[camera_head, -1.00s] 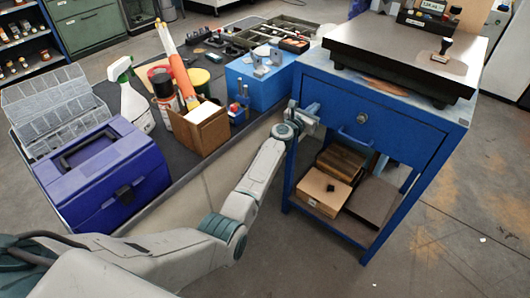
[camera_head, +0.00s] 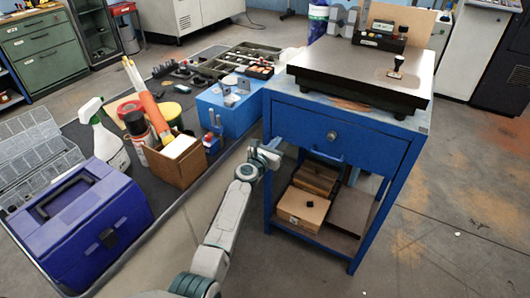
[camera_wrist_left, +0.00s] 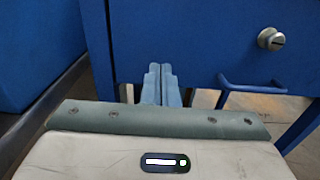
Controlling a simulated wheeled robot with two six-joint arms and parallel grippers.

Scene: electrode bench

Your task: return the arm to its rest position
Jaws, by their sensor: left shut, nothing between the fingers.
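My left gripper (camera_head: 276,146) is in front of the left side of the blue table (camera_head: 300,118), close to its front left leg. Its fingers are together and empty. In the left wrist view the two pale blue fingers of the gripper (camera_wrist_left: 161,84) lie side by side, pointing at the blue table front (camera_wrist_left: 190,40). A round drawer knob (camera_wrist_left: 271,39) and a blue handle (camera_wrist_left: 250,84) are to their right. I cannot tell whether the fingertips touch the table. My right gripper is not in view.
A blue-purple toolbox (camera_head: 85,225), a spray bottle (camera_head: 105,140), a cardboard box (camera_head: 180,160) and a blue box (camera_head: 232,110) stand on the bench to the left. Boxes lie on the table's lower shelf (camera_head: 315,224). The floor at right (camera_head: 440,230) is clear.

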